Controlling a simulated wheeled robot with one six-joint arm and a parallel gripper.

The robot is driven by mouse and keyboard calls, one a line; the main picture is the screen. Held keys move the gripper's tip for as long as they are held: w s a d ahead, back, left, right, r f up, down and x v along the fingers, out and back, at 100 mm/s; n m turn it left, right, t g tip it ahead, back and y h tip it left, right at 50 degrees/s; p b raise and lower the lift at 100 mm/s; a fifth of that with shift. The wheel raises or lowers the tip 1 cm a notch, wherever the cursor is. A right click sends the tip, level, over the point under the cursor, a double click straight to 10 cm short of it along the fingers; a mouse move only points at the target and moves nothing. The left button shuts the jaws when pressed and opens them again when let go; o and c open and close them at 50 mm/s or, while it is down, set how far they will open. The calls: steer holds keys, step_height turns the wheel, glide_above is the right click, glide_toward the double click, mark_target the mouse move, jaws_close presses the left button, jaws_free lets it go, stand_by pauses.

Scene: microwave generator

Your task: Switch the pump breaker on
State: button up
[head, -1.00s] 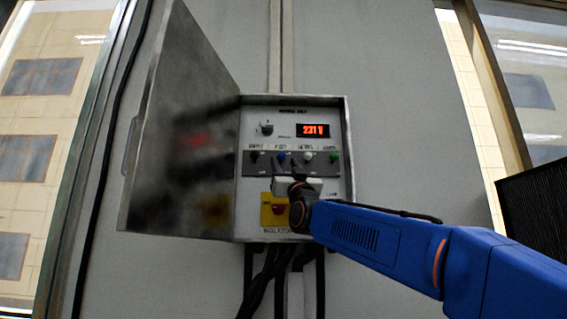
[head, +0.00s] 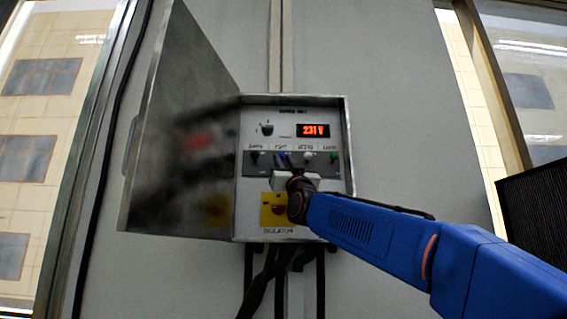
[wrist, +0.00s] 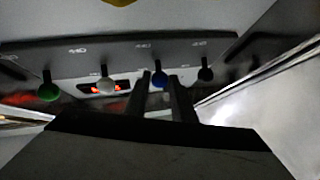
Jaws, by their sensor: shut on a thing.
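In the head view, a row of breaker levers with black, blue, white and green knobs crosses the open panel; their small labels are too blurred to read surely. My gripper (head: 287,163) reaches the blue-knobbed lever (head: 281,155) from below. In the wrist view, my gripper (wrist: 160,77) has its two dark fingers on either side of the blue knob (wrist: 158,75), shut on it. The white knob (wrist: 106,86) and black knob (wrist: 205,74) stand apart from the fingers. I cannot tell which position the blue lever is in.
A red display (head: 313,131) reads 231 V above the levers, with a rotary knob (head: 267,128) to its left. The metal door (head: 180,130) stands open at left.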

steer(key=shift+r+m+g+h, duration=0.3)
steer(key=shift+m, duration=0.1)
steer(key=o, duration=1)
steer(key=shift+s, duration=0.1)
steer(key=v, duration=1.7)
steer(key=shift+s+r, duration=0.1)
steer(key=shift+s, duration=0.15)
steer(key=shift+d, duration=0.1)
